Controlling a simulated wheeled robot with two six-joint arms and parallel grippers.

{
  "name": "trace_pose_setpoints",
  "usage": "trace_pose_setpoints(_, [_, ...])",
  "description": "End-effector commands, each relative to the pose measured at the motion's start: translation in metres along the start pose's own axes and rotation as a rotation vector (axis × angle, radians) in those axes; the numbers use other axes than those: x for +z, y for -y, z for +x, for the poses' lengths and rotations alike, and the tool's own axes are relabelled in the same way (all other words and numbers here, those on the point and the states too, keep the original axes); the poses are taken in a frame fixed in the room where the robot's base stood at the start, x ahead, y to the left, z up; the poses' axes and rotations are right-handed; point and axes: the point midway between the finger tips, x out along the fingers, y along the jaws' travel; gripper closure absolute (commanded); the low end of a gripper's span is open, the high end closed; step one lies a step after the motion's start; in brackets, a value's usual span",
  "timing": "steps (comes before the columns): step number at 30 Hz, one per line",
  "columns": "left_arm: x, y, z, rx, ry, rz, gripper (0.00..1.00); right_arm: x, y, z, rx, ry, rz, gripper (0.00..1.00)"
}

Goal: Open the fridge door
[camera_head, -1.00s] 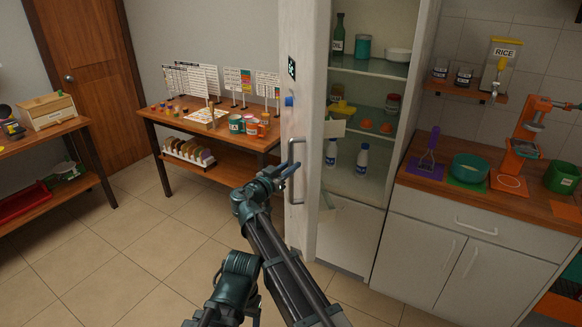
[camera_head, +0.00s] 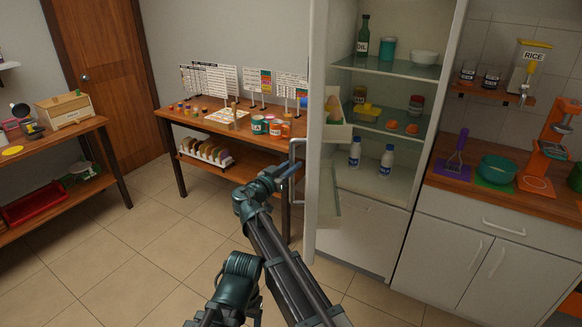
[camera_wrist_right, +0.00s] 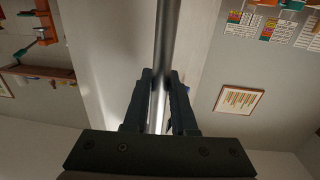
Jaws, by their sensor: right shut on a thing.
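The fridge (camera_head: 362,226) stands right of centre in the head view, with its white door (camera_head: 318,110) swung open and seen nearly edge-on. The door's vertical bar handle (camera_head: 293,160) is on its left side. My right gripper (camera_head: 290,172) is shut on the handle; in the right wrist view the gripper (camera_wrist_right: 158,100) has one finger on each side of the metal bar (camera_wrist_right: 164,40). Shelves inside show a green bottle (camera_head: 363,36), a teal jar, a white bowl and two white bottles. My left gripper is not in view.
A counter (camera_head: 480,206) with a teal bowl (camera_head: 497,168) and an orange machine is right of the fridge. Tiled floor (camera_head: 120,240) lies clear at left.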

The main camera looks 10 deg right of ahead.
Motion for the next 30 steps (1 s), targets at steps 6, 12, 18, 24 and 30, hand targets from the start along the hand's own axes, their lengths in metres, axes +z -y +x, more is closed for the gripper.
trace_pose_setpoints(6, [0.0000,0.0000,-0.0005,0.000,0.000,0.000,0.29,-0.0016,0.0021,0.0020,-0.003,-0.005,-0.002,1.00])
trace_pose_setpoints(12, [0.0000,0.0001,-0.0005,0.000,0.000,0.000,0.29,-0.0014,0.0019,0.0018,-0.003,-0.004,-0.002,0.55])
trace_pose_setpoints(18, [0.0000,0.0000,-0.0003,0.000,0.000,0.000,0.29,-0.0008,0.0009,0.0010,-0.001,-0.002,-0.001,0.45])
trace_pose_setpoints(24, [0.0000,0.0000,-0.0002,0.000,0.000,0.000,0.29,-0.0005,-0.0002,0.0002,0.000,-0.001,-0.001,0.45])
trace_pose_setpoints(30, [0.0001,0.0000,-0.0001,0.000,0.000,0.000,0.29,-0.0004,-0.0071,-0.0039,0.001,-0.001,-0.001,0.45])
